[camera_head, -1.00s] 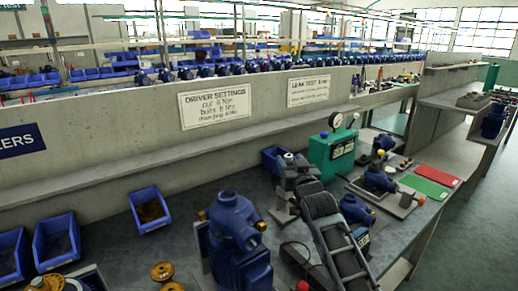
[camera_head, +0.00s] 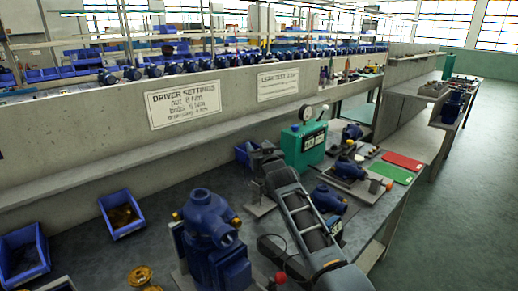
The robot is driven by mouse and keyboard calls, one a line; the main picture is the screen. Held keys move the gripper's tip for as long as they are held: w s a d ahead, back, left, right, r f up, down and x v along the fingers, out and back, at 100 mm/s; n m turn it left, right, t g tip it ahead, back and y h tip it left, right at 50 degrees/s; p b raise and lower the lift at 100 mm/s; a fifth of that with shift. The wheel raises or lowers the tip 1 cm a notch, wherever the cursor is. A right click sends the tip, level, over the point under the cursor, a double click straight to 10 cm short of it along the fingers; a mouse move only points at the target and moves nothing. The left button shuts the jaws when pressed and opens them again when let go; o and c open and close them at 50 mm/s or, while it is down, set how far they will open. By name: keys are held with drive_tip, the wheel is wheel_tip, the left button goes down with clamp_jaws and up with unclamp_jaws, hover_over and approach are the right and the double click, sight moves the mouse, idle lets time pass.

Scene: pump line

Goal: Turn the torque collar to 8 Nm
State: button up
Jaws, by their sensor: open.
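I cannot make out a torque collar or its scale in this view. My arm (camera_head: 306,222), dark grey, reaches from the bottom right up over the bench. Its far end lies beside a dark upright fixture (camera_head: 264,155), and I cannot make out gripper fingers there. A black item (camera_head: 272,246) with a thin cable lies left of my arm, partly hidden by it; I cannot tell what it is. A sign on the wall headed "DRIVER SETTINGS" (camera_head: 184,104) lists settings in small, hard-to-read lines.
A large blue pump (camera_head: 212,240) stands left of my arm. A green tester with a gauge (camera_head: 304,146), a smaller blue pump (camera_head: 327,199) and red (camera_head: 402,161) and green (camera_head: 391,173) mats lie right. A blue bin (camera_head: 121,214) stands left. Floor at right is clear.

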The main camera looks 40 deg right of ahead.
drive_tip(key=shift+c, duration=0.4)
drive_tip(key=c, duration=0.9)
